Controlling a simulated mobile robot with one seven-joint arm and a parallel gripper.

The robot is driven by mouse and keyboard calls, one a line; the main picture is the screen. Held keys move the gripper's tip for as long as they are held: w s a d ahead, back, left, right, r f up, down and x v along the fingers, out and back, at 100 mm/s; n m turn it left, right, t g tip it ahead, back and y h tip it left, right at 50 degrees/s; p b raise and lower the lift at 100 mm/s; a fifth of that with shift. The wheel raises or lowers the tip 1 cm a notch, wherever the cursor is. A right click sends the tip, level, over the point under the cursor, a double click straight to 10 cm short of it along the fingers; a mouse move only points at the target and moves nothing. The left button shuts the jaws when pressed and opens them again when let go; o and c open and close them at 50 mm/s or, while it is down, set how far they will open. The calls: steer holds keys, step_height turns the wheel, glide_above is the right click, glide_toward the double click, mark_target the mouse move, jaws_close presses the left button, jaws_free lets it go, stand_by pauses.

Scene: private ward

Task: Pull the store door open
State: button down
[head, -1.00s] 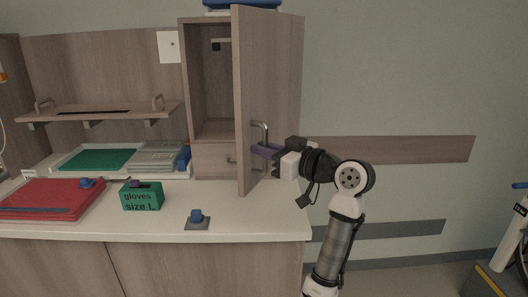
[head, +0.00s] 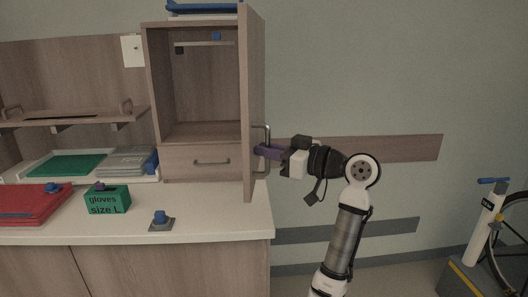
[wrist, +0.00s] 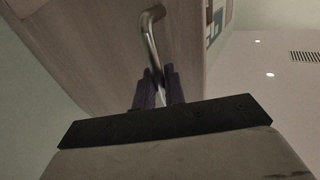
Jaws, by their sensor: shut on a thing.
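The store door (head: 251,100) is a tall wood-grain panel hinged on the right side of the wall cupboard (head: 154,80). It stands wide open, nearly edge-on in the head view, and the cupboard's inside shows. Its metal bar handle (head: 267,134) is on the outer face, to the right. My gripper (head: 266,152) is at this handle with its purple fingers closed on it. In the wrist view the handle (wrist: 150,42) runs down between the two fingers (wrist: 157,90). The fingertips are partly hidden by the handle and the gripper body.
On the counter (head: 215,222) are a green glove box (head: 107,200), a blue-knobbed block (head: 161,220) and a red tray (head: 30,205). A bike-like machine (head: 490,225) stands at right.

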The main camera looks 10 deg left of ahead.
steer(key=shift+w+d, duration=0.1)
steer(key=shift+d, duration=0.05)
steer(key=c, duration=1.8)
jaws_free()
steer(key=shift+c, duration=0.2)
steer(key=b+v, duration=0.3)
steer(key=v, duration=1)
steer(key=shift+d+b, duration=0.3)
steer(key=shift+d, duration=0.05)
